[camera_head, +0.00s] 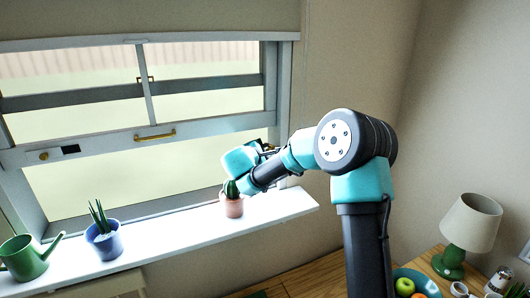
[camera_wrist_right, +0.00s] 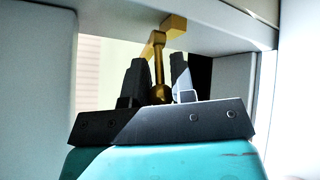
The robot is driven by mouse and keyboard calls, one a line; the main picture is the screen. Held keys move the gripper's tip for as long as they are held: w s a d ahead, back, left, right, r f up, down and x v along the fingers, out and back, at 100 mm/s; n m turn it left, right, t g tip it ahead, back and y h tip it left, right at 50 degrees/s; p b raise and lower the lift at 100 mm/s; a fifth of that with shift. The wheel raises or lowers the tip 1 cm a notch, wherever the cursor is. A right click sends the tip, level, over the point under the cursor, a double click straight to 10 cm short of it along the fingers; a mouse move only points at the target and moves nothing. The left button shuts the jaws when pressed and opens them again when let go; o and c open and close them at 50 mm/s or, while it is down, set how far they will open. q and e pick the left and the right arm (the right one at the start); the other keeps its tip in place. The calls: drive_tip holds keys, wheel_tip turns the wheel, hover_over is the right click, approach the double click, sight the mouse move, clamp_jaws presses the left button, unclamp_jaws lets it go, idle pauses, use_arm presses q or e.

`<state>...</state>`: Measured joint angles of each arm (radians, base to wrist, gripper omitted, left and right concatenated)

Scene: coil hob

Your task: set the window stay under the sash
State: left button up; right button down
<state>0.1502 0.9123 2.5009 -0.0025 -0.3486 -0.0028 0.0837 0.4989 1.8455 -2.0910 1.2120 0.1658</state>
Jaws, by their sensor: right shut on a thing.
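The window sash (camera_head: 100,150) is raised, with a brass handle (camera_head: 155,135) on its bottom rail and an open gap below it. My right gripper (camera_head: 264,148) is at the right end of this gap, close to the frame. In the right wrist view, my right gripper (camera_wrist_right: 160,78) is shut on the brass window stay (camera_wrist_right: 158,60). The stay's block-shaped end (camera_wrist_right: 174,24) is up against a pale grey rail (camera_wrist_right: 215,18); I cannot tell if they touch. In the head view the stay is hidden by my gripper and arm. My left gripper is not in view.
On the white sill (camera_head: 165,240) stand a cactus in a pink pot (camera_head: 232,207) just below my right gripper, a blue pot plant (camera_head: 104,240) and a green watering can (camera_head: 25,258). A green lamp (camera_head: 470,225) and a fruit bowl (camera_head: 418,280) are at the lower right.

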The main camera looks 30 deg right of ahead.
drive_tip(key=shift+w+m+g+h, duration=0.25)
drive_tip(key=shift+m+g+h, duration=0.1)
drive_tip(key=shift+m+g, duration=0.4)
drive_tip(key=shift+w+m+g+h, duration=0.2)
drive_tip(key=shift+m+g+h, duration=0.15)
drive_tip(key=shift+m+g, duration=0.35)
drive_tip(key=c, duration=1)
unclamp_jaws()
drive_tip(key=shift+c, duration=0.2)
drive_tip(key=shift+a, duration=0.2)
drive_tip(key=v, duration=1.7)
drive_tip(key=shift+a+r, duration=0.1)
